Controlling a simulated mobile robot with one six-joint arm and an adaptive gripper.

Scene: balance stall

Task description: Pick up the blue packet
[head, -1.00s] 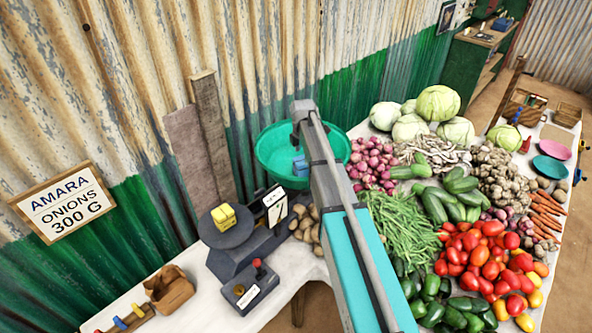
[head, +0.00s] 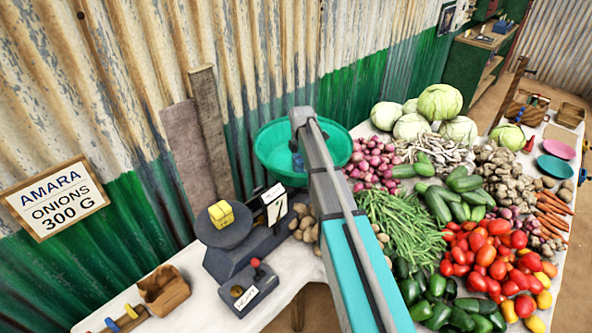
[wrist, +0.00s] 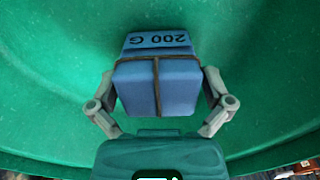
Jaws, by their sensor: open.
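The blue packet (wrist: 157,85), marked 200 G and tied with a dark string, lies in the green basin (wrist: 50,60). My gripper (wrist: 159,78) is open, with one finger on each side of the packet in the wrist view. Whether the fingers touch it, I cannot tell. A small part of the blue packet (head: 298,161) shows there beside my arm, which hides the fingers.
A scale with a yellow packet (head: 221,213) on its dark plate stands left of the basin. A control box (head: 248,288) with a red knob sits in front. Piled vegetables (head: 440,215) fill the table to the right.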

